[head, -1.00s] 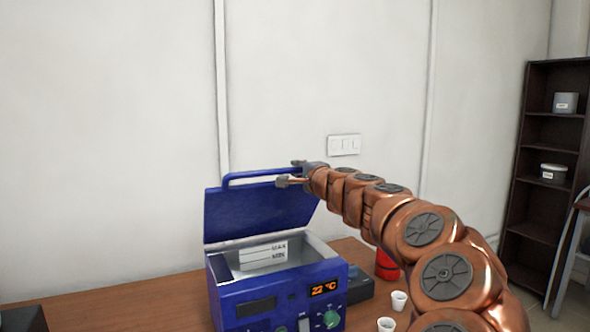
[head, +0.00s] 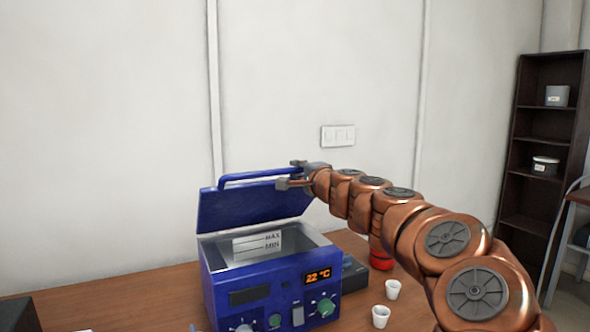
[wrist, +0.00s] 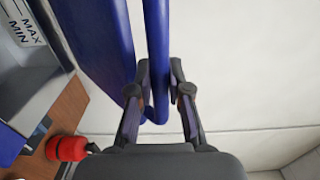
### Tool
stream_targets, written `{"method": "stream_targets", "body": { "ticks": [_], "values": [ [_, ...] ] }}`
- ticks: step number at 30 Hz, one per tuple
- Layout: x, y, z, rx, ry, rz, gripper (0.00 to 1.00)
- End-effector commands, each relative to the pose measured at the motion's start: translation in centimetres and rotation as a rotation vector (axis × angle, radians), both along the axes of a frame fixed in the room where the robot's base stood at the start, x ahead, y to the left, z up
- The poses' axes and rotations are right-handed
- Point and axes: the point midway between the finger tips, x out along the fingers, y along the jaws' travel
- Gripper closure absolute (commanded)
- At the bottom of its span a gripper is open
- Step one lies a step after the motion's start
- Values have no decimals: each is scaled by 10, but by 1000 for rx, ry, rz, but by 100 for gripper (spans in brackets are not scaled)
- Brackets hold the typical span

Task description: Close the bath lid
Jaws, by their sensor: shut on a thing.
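The blue bath (head: 262,290) stands on the wooden table, with a display reading 22 °C and knobs on its front. Its blue lid (head: 254,208) is raised, leaning back from the rear edge, and the inside with MAX and MIN marks shows. A blue bar handle (head: 258,177) runs along the lid's top edge. My gripper (head: 291,174) is at the right end of this handle. In the wrist view my gripper (wrist: 160,92) has its two fingers on either side of the handle (wrist: 158,50), shut on it, with the lid (wrist: 100,40) beside it.
Two white cups (head: 387,303) and a red object (head: 381,259) stand right of the bath on the table (head: 150,290). A dark box (head: 354,275) sits against the bath's right side. A dark shelf (head: 545,150) stands at the far right.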

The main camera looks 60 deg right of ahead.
Motion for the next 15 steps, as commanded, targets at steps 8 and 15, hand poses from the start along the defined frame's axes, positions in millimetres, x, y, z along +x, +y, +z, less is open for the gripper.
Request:
{"method": "stream_targets", "body": {
  "ticks": [8, 15],
  "values": [
    [-8, 5, -9, -1, 0, 1, 100],
    [-8, 6, -10, 0, 1, 2, 100]
  ]
}}
